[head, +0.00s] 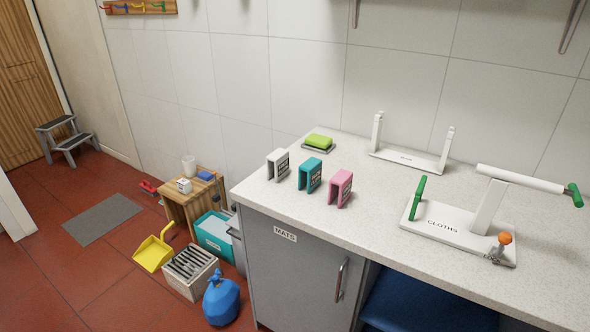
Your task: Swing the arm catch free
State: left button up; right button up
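A white stand (436,224) lettered CLOTHS sits on the right part of the speckled counter. A white post (487,207) rises from it and a long white arm (520,179) lies across the post's top, jutting out to the right. The arm's right end has a green tip (575,195). A green upright (414,198) stands at the base's left end. A small metal catch (496,252) with an orange knob (505,238) sits at the base's front right corner. The catch's fine detail is too small to tell. Neither of my grippers is in view.
A second white holder (408,160) stands behind, by the wall. White (276,164), teal (309,174) and pink (340,187) holders and a green sponge (319,140) occupy the counter's left. The counter (370,225) in front of the stand is clear.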

aim_at(504, 238)
jog(key=z, duration=1.25)
